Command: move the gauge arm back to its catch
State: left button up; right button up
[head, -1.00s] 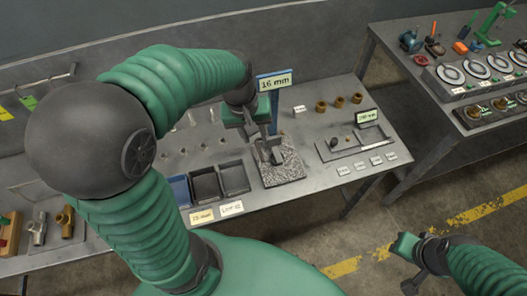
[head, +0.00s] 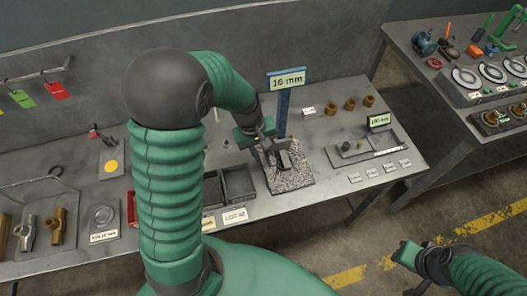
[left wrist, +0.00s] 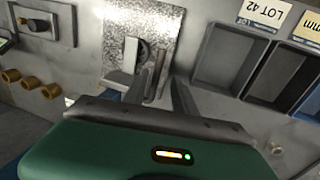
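The gauge stands on a speckled stone plate (head: 296,181), beside a blue post (head: 284,112) with a "16 mm" sign (head: 286,80). Its small grey metal body (head: 284,160) sits near the middle of the plate. In the left wrist view the plate (left wrist: 176,22) carries a pale block with a dark curved part (left wrist: 143,54). I cannot clearly tell the gauge arm or its catch apart there. My left gripper (head: 268,142) is at the plate's back left edge; its fingers (left wrist: 160,92) look apart, with nothing evidently clamped. My right gripper (head: 406,256) hangs off the table's front; its fingers are unclear.
Dark open bins (head: 238,184) stand left of the plate, with label cards in front. A shallow grey tray (head: 367,147) and brass bushings (head: 351,104) lie to the right. A second table (head: 420,75) with dials stands at the far right.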

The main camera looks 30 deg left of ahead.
pick_arm(q)
jog(key=shift+f, duration=0.15)
jog(key=shift+d, duration=0.45)
jog(key=shift+d+r, duration=0.2)
jog(key=shift+d, duration=0.2)
jog(key=c, duration=0.7)
jog(key=shift+a, duration=0.45)
grip_shut()
jog(key=shift+w+d, duration=0.1)
jog(key=shift+d, duration=0.05)
jog(key=shift+r, duration=0.15)
